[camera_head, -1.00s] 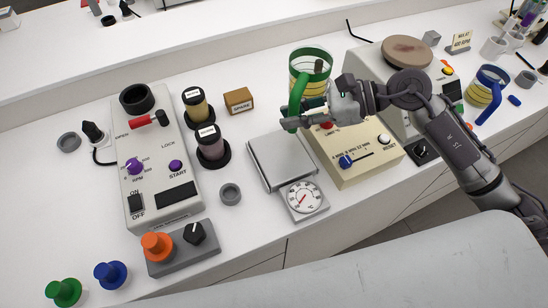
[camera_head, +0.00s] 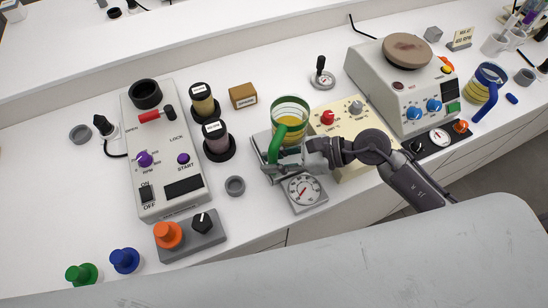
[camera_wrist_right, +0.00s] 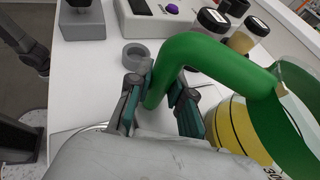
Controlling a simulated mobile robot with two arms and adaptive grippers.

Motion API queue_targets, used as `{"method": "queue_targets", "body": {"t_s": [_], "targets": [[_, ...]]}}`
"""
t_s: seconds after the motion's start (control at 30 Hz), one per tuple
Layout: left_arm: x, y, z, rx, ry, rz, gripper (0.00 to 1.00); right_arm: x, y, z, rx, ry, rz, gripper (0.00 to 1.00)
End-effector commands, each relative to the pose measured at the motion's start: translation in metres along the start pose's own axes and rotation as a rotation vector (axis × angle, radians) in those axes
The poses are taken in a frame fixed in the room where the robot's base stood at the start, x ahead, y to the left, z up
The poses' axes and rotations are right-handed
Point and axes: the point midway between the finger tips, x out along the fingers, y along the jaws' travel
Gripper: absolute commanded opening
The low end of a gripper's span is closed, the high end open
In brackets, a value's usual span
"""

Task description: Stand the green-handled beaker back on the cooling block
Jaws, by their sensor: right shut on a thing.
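The green-handled beaker (camera_head: 291,117) has a green rim and yellow contents. It is upright, over the metal-topped block with a dial (camera_head: 261,147), which I take to be the cooling block. I cannot tell whether its base touches the plate. My right gripper (camera_head: 283,158) is shut on the green handle; in the right wrist view the handle (camera_wrist_right: 205,50) passes between the fingers (camera_wrist_right: 158,106). The beaker and gripper hide much of the plate. My left gripper is not in view.
A cream control box (camera_head: 352,118) stands right of the block, partly behind my right arm. Two dark-based jars (camera_head: 217,138) stand to the left, with a small grey ring (camera_head: 235,186) nearby. A blue-handled beaker (camera_head: 487,86) stands far right.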

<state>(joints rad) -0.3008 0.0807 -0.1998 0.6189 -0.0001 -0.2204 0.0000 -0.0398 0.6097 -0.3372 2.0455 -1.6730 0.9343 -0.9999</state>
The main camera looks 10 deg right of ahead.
Motion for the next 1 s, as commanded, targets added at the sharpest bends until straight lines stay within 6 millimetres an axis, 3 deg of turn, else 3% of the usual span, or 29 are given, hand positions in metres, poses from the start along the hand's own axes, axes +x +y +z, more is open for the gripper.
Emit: {"method": "queue_targets", "body": {"t_s": [0.13, 0.17, 0.3, 0.77, 0.87, 1.0], "targets": [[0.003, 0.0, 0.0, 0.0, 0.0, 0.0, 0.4, 0.001, -0.001, -0.002, -0.003, -0.001, -0.001, 0.0], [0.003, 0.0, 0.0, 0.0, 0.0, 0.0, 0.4, 0.001, 0.0, -0.002, -0.001, 0.0, 0.0, 0.22], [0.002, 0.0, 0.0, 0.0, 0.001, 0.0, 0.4, 0.0, 0.0, -0.001, -0.001, 0.0, 0.0, 0.45], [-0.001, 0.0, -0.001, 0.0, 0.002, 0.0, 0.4, -0.001, 0.0, 0.002, 0.0, 0.0, 0.0, 0.45], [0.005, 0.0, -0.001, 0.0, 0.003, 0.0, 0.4, -0.009, -0.001, -0.003, -0.002, 0.003, -0.002, 0.45], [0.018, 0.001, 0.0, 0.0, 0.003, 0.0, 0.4, -0.034, 0.0, -0.006, -0.003, 0.006, -0.001, 0.45]]}}
